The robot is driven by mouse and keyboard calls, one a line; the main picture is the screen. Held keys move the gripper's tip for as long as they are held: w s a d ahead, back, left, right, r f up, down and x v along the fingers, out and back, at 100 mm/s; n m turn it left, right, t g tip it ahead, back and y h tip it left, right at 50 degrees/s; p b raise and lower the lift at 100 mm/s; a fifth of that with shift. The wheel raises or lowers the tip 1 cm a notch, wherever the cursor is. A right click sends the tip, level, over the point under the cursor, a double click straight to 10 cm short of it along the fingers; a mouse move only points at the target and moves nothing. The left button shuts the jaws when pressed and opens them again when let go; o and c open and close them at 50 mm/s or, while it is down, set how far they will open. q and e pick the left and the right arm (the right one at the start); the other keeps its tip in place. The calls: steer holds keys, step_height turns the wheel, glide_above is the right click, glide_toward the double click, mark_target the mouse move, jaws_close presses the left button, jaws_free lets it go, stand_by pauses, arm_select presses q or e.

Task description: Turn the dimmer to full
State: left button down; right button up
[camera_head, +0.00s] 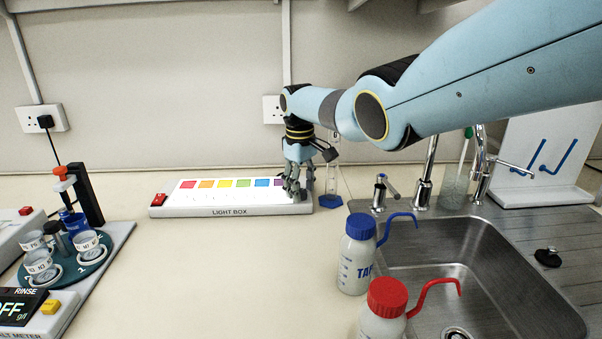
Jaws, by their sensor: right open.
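The light box (230,211) is a long white box on the bench with a row of coloured squares from red to purple and a red switch (158,199) at its left end. My right gripper (297,192) points down over the right end of the box, fingers open. I cannot tell whether the fingers touch anything. No dimmer knob is visible; the gripper covers that end of the box. My left gripper is not in view.
Wash bottles with a blue cap (361,227) and a red cap (388,297) stand before the sink (455,250). A blue-based cylinder (331,200) stands just right of the box. A carousel of cups (75,262) is at left. The bench middle is clear.

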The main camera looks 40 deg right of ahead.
step_height(320, 180, up, 12)
steer(key=shift+a+f, duration=0.2)
steer(key=shift+f, duration=0.05)
steer(key=shift+s+f, duration=0.1)
stand_by(0.5)
